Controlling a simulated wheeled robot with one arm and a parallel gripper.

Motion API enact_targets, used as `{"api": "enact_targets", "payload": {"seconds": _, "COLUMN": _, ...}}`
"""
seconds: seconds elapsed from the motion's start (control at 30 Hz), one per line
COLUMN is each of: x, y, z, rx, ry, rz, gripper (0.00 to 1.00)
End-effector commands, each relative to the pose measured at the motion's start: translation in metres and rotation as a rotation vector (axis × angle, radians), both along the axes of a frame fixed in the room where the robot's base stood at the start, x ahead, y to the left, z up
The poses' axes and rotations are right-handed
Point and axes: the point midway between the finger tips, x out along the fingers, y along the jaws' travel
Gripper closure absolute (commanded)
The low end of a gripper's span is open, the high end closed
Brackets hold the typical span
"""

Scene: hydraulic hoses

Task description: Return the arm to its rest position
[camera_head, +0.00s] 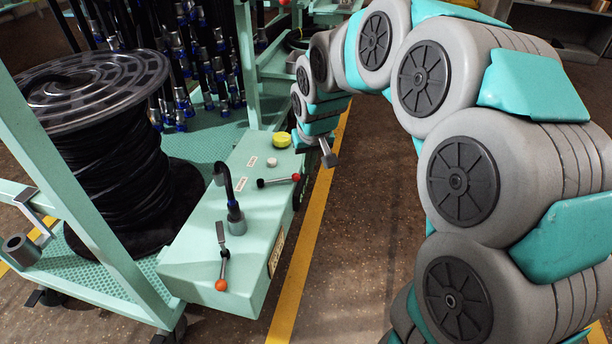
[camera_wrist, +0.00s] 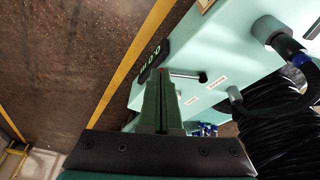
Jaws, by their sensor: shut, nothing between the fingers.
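My arm, grey with teal covers, arches over from the right in the head view. My gripper (camera_head: 329,158) hangs at its end, just right of the far end of a mint-green control box (camera_head: 208,240). In the wrist view my gripper (camera_wrist: 162,82) shows its two fingers together, shut and empty, in front of the edge of the box (camera_wrist: 205,98). I cannot tell the exact gap between the fingers and the box; nothing is held.
The box carries a red-knobbed lever (camera_head: 278,181), an orange-knobbed lever (camera_head: 222,262) and a yellow-green button (camera_head: 282,140). A black hose reel (camera_head: 110,150) stands left on a green cart. Open floor (camera_head: 360,220) with a yellow line lies right of the box.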

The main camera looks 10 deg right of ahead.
Motion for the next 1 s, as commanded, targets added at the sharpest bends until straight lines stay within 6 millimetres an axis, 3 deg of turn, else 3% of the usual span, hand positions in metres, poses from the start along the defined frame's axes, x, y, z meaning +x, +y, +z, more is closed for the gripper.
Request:
{"api": "enact_targets", "payload": {"seconds": 0.13, "x": -0.003, "y": -0.001, "z": 0.009, "rx": 0.0, "ry": 0.001, "rz": 0.001, "gripper": 1.0}}
{"api": "enact_targets", "payload": {"seconds": 0.43, "x": -0.004, "y": -0.001, "z": 0.009, "rx": -0.002, "ry": 0.003, "rz": 0.001, "gripper": 1.0}}
{"api": "enact_targets", "payload": {"seconds": 0.57, "x": -0.022, "y": -0.007, "z": 0.013, "rx": -0.007, "ry": 0.022, "rz": -0.003, "gripper": 1.0}}
{"api": "enact_targets", "payload": {"seconds": 0.67, "x": -0.054, "y": -0.017, "z": 0.017, "rx": -0.016, "ry": 0.059, "rz": -0.011, "gripper": 1.0}}
{"api": "enact_targets", "payload": {"seconds": 1.0, "x": -0.215, "y": -0.059, "z": 0.02, "rx": -0.05, "ry": 0.261, "rz": -0.072, "gripper": 1.0}}
